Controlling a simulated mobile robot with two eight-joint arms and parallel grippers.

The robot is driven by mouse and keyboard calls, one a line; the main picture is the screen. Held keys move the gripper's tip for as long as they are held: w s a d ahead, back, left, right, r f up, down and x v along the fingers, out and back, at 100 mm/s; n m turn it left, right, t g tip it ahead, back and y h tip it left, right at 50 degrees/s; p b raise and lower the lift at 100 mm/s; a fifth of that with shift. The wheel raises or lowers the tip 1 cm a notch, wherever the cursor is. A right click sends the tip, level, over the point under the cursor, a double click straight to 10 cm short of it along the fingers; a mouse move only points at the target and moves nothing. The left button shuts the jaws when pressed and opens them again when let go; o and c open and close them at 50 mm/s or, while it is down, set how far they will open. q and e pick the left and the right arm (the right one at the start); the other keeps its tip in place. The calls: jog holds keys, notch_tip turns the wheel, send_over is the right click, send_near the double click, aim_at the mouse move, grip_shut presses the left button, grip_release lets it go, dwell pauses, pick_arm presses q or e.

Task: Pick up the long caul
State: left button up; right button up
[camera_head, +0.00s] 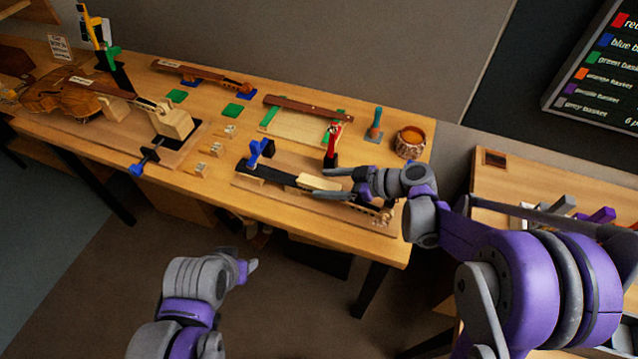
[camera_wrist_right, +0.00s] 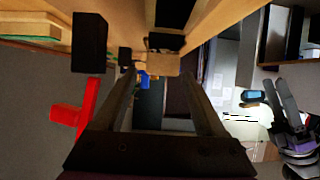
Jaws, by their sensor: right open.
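A pale wooden bar (camera_head: 318,182), which may be the long caul, lies on the dark fingerboard of a neck in the front right fixture. My right gripper (camera_head: 323,184) is open, with its fingertips at the right end of this bar. In the right wrist view the two fingers (camera_wrist_right: 160,82) stand apart, and a pale block end (camera_wrist_right: 163,64) shows just beyond and between them. I cannot tell if they touch it. My left gripper (camera_head: 248,266) hangs low in front of the bench, away from the bar; its jaws are too small to read.
A red clamp (camera_head: 334,138) stands close behind the right gripper; a blue clamp (camera_head: 261,150) stands at the fixture's left. A brown strip (camera_head: 308,107) lies on green pads behind. A round pot (camera_head: 410,142) stands at the bench's right end. Small wooden blocks (camera_head: 211,150) lie left.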

jog(key=shift+w+a+f, duration=0.2)
jog(key=shift+a+f, duration=0.1)
jog(key=shift+a, duration=0.25)
grip_shut()
jog(key=shift+r, duration=0.1)
